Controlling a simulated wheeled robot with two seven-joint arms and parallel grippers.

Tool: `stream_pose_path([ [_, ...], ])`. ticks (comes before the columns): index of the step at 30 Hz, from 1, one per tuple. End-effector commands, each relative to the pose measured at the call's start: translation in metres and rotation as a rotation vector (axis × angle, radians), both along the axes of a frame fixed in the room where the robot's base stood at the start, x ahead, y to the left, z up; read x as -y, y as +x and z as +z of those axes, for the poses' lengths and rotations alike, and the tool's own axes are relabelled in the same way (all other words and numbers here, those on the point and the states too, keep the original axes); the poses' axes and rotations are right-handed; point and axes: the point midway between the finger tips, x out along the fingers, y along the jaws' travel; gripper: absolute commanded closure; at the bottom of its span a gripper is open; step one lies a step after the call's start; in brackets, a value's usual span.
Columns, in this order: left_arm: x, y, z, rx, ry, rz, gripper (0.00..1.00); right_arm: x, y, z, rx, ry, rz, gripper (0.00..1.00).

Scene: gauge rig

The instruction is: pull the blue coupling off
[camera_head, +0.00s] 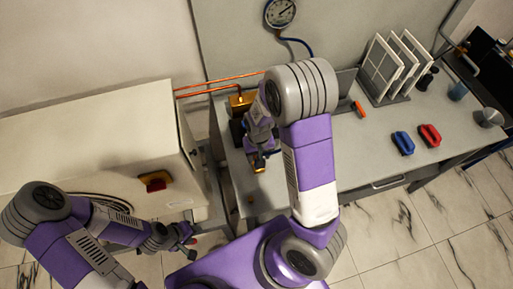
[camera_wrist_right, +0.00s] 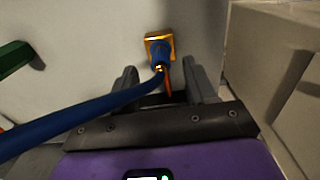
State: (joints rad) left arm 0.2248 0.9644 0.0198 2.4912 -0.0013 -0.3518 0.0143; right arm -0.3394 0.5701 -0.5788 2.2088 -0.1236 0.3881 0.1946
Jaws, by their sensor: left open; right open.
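The blue coupling (camera_wrist_right: 160,57) sits on a square brass fitting (camera_wrist_right: 151,37) in the right wrist view. A blue hose (camera_wrist_right: 85,112) runs from it to the lower left. My right gripper (camera_wrist_right: 163,77) is open, with one finger on each side of the coupling's near end; I see no clear contact. In the head view my right gripper (camera_head: 259,154) is small and partly hidden by its own arm, over the bench's left part. My left gripper (camera_head: 185,243) is open and empty at the lower left, away from the coupling.
A cream cabinet (camera_head: 90,140) with a red and yellow switch (camera_head: 155,181) stands at left. The bench (camera_head: 340,165) holds a rack of white panels (camera_head: 395,65), and blue (camera_head: 403,142) and red (camera_head: 429,135) handled objects. A gauge (camera_head: 280,13) is on the back panel.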

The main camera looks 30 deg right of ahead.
Motion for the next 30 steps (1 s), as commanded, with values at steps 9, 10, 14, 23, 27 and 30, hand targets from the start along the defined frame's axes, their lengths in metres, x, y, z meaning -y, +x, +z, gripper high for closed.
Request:
stream_pose_path([
  [9, 0.000, 0.000, -0.009, 0.001, 0.000, 0.000, 0.57, 0.000, 0.000, -0.039, 0.000, 0.000, 0.000, 0.45],
  [10, 0.000, 0.000, -0.009, 0.001, 0.000, 0.000, 0.57, 0.000, 0.000, -0.041, 0.000, 0.000, 0.001, 0.45],
  [14, 0.000, 0.000, -0.009, 0.001, 0.000, 0.000, 0.57, 0.000, 0.000, -0.043, 0.001, 0.001, 0.001, 0.45],
  [23, 0.000, 0.000, -0.009, 0.001, 0.000, 0.000, 0.57, 0.000, 0.001, -0.042, 0.001, 0.001, 0.001, 0.63],
  [27, 0.000, 0.000, -0.009, 0.001, 0.000, 0.000, 0.57, 0.000, 0.001, -0.042, 0.001, 0.001, 0.001, 0.84],
  [30, 0.000, 0.000, -0.009, 0.001, 0.000, 0.000, 0.57, 0.000, 0.001, -0.042, 0.001, 0.001, 0.001, 1.00],
])
